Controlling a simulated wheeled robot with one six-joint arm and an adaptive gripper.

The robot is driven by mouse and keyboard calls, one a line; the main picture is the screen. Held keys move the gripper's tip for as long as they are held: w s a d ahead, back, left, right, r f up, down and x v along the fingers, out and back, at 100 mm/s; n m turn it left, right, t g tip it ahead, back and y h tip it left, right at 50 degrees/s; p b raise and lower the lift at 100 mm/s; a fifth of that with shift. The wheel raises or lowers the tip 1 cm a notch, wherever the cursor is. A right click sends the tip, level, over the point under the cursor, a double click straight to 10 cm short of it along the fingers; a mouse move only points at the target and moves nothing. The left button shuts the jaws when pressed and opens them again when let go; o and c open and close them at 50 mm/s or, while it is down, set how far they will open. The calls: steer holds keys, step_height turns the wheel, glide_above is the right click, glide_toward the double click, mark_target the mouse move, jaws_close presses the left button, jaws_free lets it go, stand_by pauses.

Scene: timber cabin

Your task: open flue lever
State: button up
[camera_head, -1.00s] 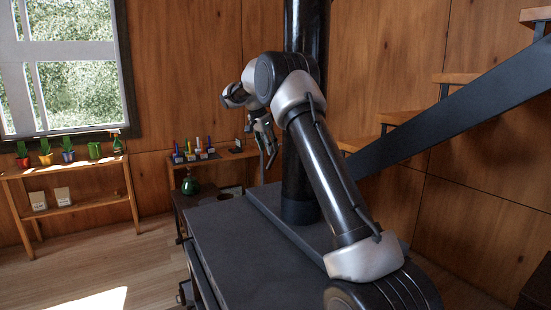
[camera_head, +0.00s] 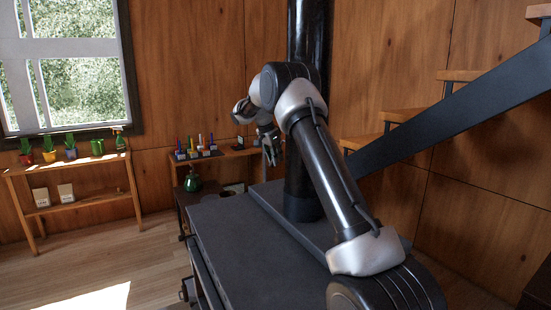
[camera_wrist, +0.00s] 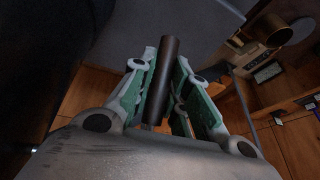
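A dark brown rod (camera_wrist: 167,75), which looks like the flue lever's handle, lies lengthwise between the fingers of my gripper (camera_wrist: 166,88) in the wrist view. Green-padded fingers stand on both sides of it. The rod is close to the pads, but I cannot tell whether both touch it.
A dark flat-topped unit (camera_head: 240,245) stands below my arm. A shelf with small coloured bottles (camera_head: 197,148) and a green flask (camera_head: 192,183) are behind it. A plant shelf (camera_head: 75,205) is at the left, stairs (camera_head: 455,110) at the right. Floor is clear at lower left.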

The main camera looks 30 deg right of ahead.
jaws_close()
steer(key=shift+f, duration=0.1)
steer(key=shift+d+f+h, duration=0.25)
steer(key=shift+d+h, duration=0.7)
steer(key=shift+h, duration=0.55)
steer(key=shift+d+f+h, duration=0.25)
steer(key=shift+d+h, duration=0.7)
steer(key=shift+h, duration=0.55)
steer(key=o, duration=0.7)
jaws_free()
steer(key=shift+o, duration=0.2)
